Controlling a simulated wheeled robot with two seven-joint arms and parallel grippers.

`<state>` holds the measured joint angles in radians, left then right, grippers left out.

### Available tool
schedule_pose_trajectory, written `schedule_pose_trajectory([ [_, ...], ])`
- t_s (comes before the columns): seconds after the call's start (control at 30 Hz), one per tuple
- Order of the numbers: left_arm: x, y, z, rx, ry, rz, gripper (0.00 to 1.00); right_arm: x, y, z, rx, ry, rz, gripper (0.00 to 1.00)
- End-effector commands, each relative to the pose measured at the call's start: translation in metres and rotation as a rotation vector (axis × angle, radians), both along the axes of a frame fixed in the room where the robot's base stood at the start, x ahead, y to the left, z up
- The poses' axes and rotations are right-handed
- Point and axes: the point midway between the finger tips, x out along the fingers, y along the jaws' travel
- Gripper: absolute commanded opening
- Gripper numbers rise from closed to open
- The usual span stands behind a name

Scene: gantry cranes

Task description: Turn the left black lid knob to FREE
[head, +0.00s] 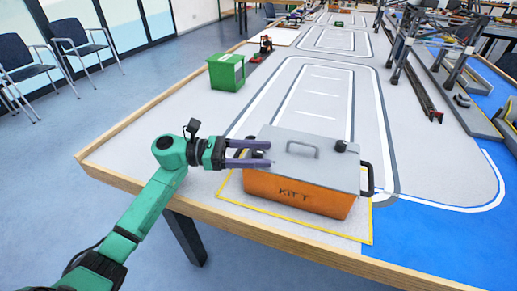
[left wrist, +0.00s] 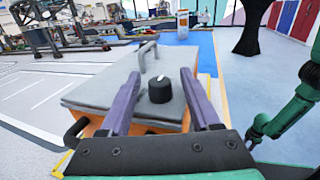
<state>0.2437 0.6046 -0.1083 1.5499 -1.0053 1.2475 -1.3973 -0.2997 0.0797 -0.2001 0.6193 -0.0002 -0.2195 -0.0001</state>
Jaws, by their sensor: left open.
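The orange box (head: 295,196) marked KITT has a grey lid (head: 305,164) with a grey handle (head: 302,149). The left black lid knob (left wrist: 160,91) shows in the left wrist view with a white mark on its top; I cannot read a FREE label. My left gripper (head: 268,154) is open at the lid's left end. Its two purple fingers are on either side of the knob in the left wrist view, with visible gaps. In the head view the fingers mostly hide this knob. The other black knob (head: 341,146) is at the lid's right. My right gripper is not in view.
The box stands inside a yellow outline (head: 232,199) near the table's wooden front edge (head: 265,238). A black side handle (head: 368,179) sticks out at the box's right. A green bin (head: 226,73) stands further back. Crane frames stand at the back right. The table left of the box is clear.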

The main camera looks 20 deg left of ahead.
Motion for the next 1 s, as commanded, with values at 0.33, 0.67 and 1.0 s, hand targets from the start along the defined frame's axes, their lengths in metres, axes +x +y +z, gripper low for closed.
schedule_pose_trajectory([
  [0.33, 0.000, -0.001, 0.000, 0.000, 0.000, 0.000, 0.21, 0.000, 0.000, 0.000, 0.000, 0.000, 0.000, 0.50],
  [0.67, 0.000, -0.001, -0.001, 0.000, -0.001, 0.010, 0.00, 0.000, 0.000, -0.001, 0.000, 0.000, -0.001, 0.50],
  [1.0, -0.001, -0.001, -0.003, -0.001, 0.000, 0.147, 0.00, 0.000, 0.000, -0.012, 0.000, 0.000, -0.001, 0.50],
])
